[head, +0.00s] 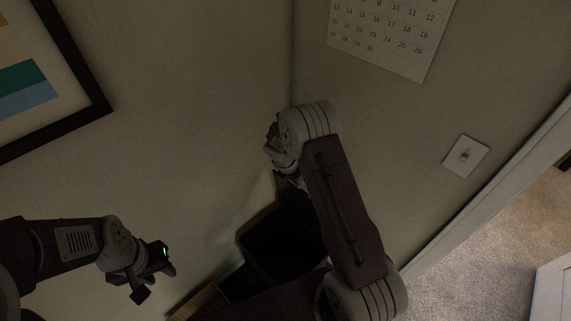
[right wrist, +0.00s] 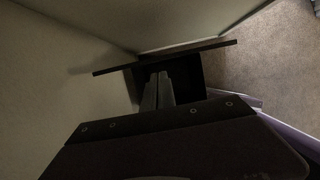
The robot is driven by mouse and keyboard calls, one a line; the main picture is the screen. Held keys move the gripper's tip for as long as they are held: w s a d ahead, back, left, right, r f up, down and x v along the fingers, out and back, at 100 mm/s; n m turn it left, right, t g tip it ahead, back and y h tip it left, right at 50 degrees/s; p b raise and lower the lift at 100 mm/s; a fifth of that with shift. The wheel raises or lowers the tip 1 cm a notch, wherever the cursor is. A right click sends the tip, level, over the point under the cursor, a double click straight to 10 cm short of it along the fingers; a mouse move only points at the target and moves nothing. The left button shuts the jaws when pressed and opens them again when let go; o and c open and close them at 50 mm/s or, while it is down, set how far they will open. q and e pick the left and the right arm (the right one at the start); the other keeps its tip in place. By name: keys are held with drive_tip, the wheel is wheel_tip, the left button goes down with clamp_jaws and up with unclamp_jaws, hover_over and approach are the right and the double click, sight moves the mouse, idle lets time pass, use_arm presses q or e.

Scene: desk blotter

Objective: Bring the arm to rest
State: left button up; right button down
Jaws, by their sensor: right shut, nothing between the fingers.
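My right arm bends up through the middle of the head view. Its wrist end, pale grey, hangs beside the room corner, and the fingers are mostly hidden there. In the right wrist view my right gripper (right wrist: 158,90) shows as two grey fingers together, shut with nothing between them. They point toward a dark box-like thing. My left gripper (head: 153,277) is at the lower left of the head view, in front of the wall and holding nothing that I can see. Its finger gap is too dark to judge.
A black open box-like thing (head: 278,245) stands low in the corner, close under my right wrist. A framed picture (head: 88,88), a calendar (head: 392,35) and a switch plate (head: 466,156) are on the walls.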

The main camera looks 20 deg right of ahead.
drive_tip(key=s+a+r+m+t+y, duration=0.1)
drive_tip(key=s+a+r+m+t, duration=0.15)
drive_tip(key=r, duration=1.05)
drive_tip(key=s+a+m+g+y, duration=0.1)
drive_tip(key=s+a+m, duration=0.2)
drive_tip(key=s+m, duration=0.6)
drive_tip(key=s+a+f+m+g+y, duration=0.1)
drive_tip(key=s+a+m, duration=0.2)
drive_tip(key=s+m, duration=0.6)
drive_tip(key=shift+s+f+m+g+y, duration=0.2)
drive_tip(key=shift+s+m+g+y, duration=0.15)
drive_tip(key=shift+m, duration=0.8)
